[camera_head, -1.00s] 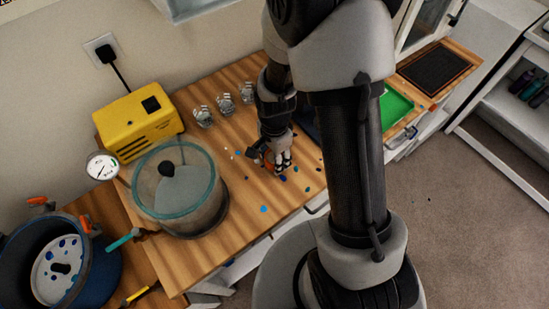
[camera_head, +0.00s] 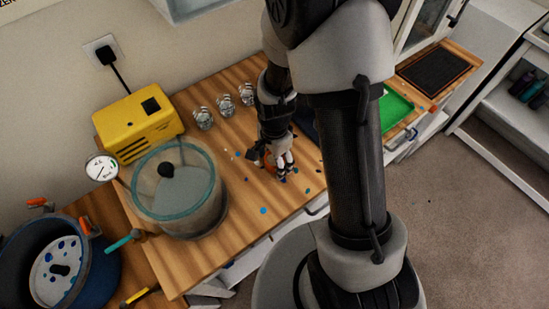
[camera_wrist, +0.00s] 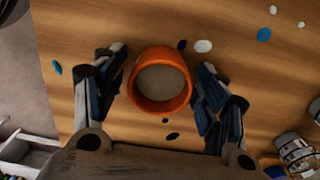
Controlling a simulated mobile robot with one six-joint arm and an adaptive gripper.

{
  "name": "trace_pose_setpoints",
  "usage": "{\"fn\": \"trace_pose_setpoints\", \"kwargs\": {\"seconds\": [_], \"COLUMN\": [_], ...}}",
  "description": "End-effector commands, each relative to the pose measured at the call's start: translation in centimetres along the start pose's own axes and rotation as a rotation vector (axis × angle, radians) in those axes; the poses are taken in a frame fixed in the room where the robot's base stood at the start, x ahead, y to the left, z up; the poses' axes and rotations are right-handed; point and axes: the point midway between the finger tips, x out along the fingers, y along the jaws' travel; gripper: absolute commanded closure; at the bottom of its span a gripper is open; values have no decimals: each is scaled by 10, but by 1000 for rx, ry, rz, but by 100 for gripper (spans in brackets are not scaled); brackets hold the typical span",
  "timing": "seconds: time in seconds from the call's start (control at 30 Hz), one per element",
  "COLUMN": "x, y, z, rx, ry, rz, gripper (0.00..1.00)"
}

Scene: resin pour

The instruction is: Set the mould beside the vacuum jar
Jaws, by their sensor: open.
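The mould is a round orange ring-walled cup (camera_wrist: 160,106) with a pale grey-beige inside, upright on the wooden bench. In the head view a little of its orange (camera_head: 269,161) shows by my fingers. My gripper (camera_wrist: 161,66) is open, with one finger on each side of the mould and very close to its wall; I cannot tell whether they touch it. In the head view my gripper (camera_head: 275,168) is low over the bench. The vacuum jar (camera_head: 180,203), a clear glass pot with a lid and dark knob, stands to the left on the same bench.
Several clear cups (camera_head: 225,106) stand behind, and a yellow pump box (camera_head: 138,125) is behind the jar. Resin spots dot the bench around the mould. A blue pot (camera_head: 95,270) is at far left.

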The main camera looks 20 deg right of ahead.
Motion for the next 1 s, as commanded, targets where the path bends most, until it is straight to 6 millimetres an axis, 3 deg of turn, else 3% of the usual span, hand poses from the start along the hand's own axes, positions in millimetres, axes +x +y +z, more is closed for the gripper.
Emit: {"fn": "trace_pose_setpoints", "kwargs": {"seconds": [0.17, 0.6, 0.87, 1.0], "x": [-16, -105, -133, -174], "y": [-1, -1, 1, 9], "z": [0, 0, 0, 3], "rx": [0, 0, -28, -178], "ry": [1, 1, 5, 28], "rz": [-4, -4, -13, -65], "gripper": [34, 34, 34, 34]}}
